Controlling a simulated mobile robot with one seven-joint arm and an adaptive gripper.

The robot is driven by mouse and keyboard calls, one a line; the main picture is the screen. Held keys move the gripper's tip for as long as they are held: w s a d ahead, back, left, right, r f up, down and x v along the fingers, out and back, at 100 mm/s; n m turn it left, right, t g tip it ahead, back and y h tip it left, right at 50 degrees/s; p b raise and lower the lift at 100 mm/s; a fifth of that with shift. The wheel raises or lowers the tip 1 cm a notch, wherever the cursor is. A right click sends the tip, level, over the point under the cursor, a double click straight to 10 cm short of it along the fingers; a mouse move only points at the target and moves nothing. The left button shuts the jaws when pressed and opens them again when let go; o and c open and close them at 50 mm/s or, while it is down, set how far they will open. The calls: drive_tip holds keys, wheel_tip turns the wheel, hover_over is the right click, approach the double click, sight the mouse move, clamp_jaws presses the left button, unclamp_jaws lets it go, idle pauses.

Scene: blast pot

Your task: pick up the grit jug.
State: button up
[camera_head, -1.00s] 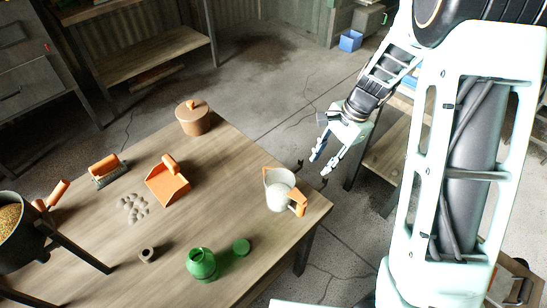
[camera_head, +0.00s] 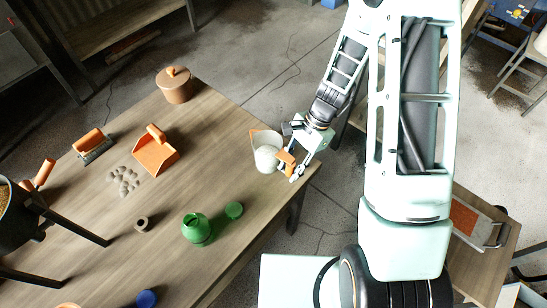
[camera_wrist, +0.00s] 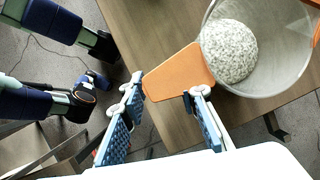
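The grit jug (camera_head: 266,152) is a pale, clear-walled jug with an orange handle, standing near the right corner of the wooden table. In the wrist view the jug (camera_wrist: 285,82) shows from above with speckled grit inside, partly cut off by the frame. Its orange handle (camera_wrist: 180,70) points towards my gripper. My gripper (camera_head: 296,170) is at the handle side of the jug. In the wrist view my gripper (camera_wrist: 163,98) is open, with its blue-padded fingers apart on either side of the handle's end. I cannot tell whether either finger touches it.
A black pot stands at the left edge. The table's right corner is close to the jug.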

drive_tip(key=shift+a+f, duration=0.1)
drive_tip(key=shift+f, duration=0.2)
drive_tip(key=shift+c, duration=0.5)
clamp_jaws()
drive_tip(key=shift+r, duration=0.1)
